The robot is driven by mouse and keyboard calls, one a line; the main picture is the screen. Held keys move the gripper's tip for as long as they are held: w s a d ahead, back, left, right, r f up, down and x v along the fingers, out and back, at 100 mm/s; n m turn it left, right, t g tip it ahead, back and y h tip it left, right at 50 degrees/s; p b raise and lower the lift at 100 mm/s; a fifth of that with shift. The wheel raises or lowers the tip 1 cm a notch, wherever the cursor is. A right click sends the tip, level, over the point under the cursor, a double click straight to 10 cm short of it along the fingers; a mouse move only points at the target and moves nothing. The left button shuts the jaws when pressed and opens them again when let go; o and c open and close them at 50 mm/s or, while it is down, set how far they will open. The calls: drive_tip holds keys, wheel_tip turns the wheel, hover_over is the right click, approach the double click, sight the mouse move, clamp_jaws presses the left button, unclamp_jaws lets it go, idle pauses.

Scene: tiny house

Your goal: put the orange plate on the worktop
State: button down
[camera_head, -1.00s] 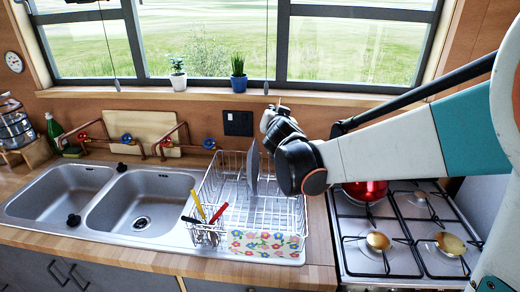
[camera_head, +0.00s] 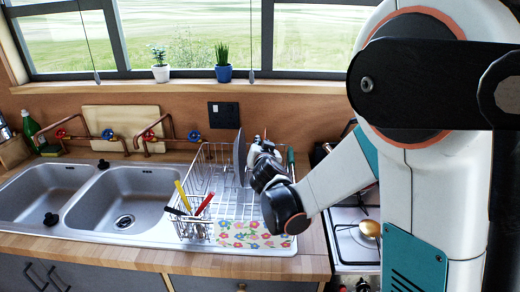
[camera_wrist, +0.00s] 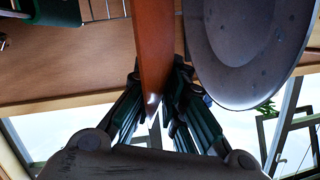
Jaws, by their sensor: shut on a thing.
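The orange plate (camera_wrist: 154,45) shows edge-on in the wrist view, upright, with its lower end between the fingers. My gripper (camera_wrist: 155,105) is shut on it. In the head view my gripper (camera_head: 258,148) is at the right part of the dish rack, just right of a grey plate, and the orange plate cannot be made out there. The grey plate (camera_head: 239,158) stands upright in the rack; it also shows close beside the orange plate in the wrist view (camera_wrist: 245,45). The wooden worktop (camera_head: 312,255) has a bare strip right of the rack.
The wire dish rack (camera_head: 205,165) holds cutlery and a flowered item (camera_head: 240,233). A double sink (camera_head: 120,200) lies to its left. A gas stove (camera_head: 355,240) is at the right, partly hidden by my arm. Potted plants (camera_head: 222,65) stand on the windowsill.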

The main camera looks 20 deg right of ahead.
drive_tip(key=c, duration=1.7)
unclamp_jaws()
drive_tip(key=shift+o, duration=0.2)
